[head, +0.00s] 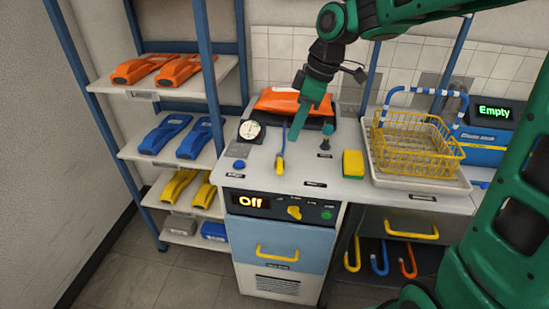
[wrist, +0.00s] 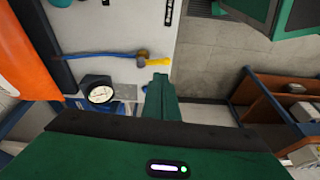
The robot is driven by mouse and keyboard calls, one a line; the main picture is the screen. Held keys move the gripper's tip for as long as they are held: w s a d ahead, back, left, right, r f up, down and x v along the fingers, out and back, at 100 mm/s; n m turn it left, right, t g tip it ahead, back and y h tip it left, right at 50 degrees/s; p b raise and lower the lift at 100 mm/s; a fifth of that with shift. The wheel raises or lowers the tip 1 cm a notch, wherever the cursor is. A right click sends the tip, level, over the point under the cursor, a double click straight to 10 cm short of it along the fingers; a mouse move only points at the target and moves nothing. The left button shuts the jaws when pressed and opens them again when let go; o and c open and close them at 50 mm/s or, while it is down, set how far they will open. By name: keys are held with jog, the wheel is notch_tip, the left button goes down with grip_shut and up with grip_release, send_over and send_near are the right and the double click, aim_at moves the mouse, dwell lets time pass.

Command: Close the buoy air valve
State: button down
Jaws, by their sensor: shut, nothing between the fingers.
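A small valve with a brass-coloured body and a yellow handle (wrist: 158,62) sits at the end of a blue hose in the wrist view. I take it to be the buoy air valve; the yellow handle (head: 280,166) also shows in the head view, on the bench front. The handle points roughly along the hose line. My gripper (head: 293,139) is shut and empty, pointing down over the bench just behind the handle. In the wrist view its fingertips (wrist: 160,77) are close to the handle; I cannot tell whether they touch. The orange buoy (head: 285,101) lies behind.
A round gauge (head: 250,130) stands left of the hose. A yellow basket (head: 415,150) stands further right. The front panel (head: 272,206) reads "Off".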

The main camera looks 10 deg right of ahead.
aim_at(280, 164)
jog(key=a+n, duration=0.1)
jog(key=w+a+n, duration=0.1)
jog(key=a, duration=0.1)
jog(key=a+y, duration=0.1)
jog(key=a, duration=0.1)
jog(key=shift+w+a+r+n, duration=0.2)
jog(key=shift+w+n, duration=0.1)
jog(key=shift+n, duration=0.1)
jog(key=shift+f, duration=0.1)
jog(key=x, duration=0.9)
jog(key=shift+s+f, duration=0.1)
jog(key=shift+s, duration=0.1)
jog(key=shift+s+d+f, duration=0.1)
jog(key=shift+d+f, duration=0.2)
jog(key=shift+d, duration=0.3)
jog(key=shift+s+d+f, duration=0.1)
jog(key=shift+d+f, duration=0.2)
jog(key=shift+d, duration=0.35)
jog(key=shift+d+f, duration=0.1)
jog(key=shift+d, duration=0.55)
jog(key=shift+s+a, duration=0.1)
jog(key=shift+a, duration=0.05)
jog(key=shift+n+g, duration=0.3)
